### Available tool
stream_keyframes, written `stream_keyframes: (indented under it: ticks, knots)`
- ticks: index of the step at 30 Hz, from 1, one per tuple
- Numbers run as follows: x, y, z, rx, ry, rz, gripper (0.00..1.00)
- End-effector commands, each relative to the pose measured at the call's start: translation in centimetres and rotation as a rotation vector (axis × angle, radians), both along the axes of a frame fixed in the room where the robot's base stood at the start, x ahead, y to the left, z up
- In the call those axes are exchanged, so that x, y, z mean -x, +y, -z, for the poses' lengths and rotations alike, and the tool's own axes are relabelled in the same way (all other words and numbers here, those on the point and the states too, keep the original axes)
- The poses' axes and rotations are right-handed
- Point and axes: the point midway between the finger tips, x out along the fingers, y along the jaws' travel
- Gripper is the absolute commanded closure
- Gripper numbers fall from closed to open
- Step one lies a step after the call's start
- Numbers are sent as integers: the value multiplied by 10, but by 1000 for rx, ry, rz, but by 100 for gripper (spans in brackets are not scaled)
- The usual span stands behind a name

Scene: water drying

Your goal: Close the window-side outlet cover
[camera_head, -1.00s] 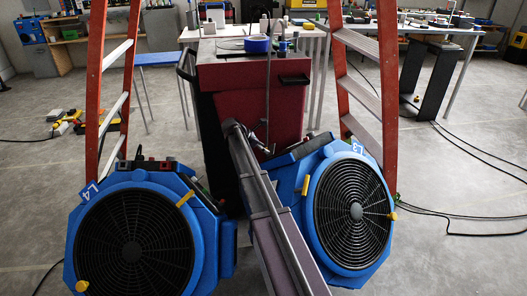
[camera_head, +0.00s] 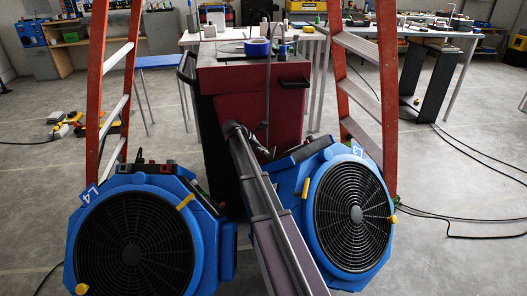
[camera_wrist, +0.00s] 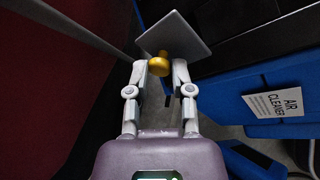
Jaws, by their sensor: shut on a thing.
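In the wrist view, a grey square plate (camera_wrist: 177,32), which looks like the outlet cover, carries a round gold knob (camera_wrist: 160,65). The plate stands tilted in the picture, beside the dark top of a blue air cleaner (camera_wrist: 230,92). My gripper (camera_wrist: 159,70) is shut on the gold knob, one fingertip at each side. I cannot tell how the plate is hinged or whether it lies flush; the outlet behind it is hidden. In the head view, my arm reaches between the two blue machines, and its end is too small to read clearly.
Blue machines with round black grilles stand left (camera_head: 133,245) and right (camera_head: 352,215). A dark red cabinet (camera_head: 250,95) rises close behind my arm's end. Orange ladder legs (camera_head: 97,90) flank it. Black cables (camera_head: 460,218) lie on the floor at right.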

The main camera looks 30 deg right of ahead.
Motion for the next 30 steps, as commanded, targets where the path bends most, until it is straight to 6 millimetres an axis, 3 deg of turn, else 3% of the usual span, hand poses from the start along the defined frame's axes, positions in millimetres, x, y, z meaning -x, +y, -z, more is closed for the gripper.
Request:
stream_keyframes:
  ticks: [30]
  knots:
    - [-4,-31,6,-485,120,448,100]
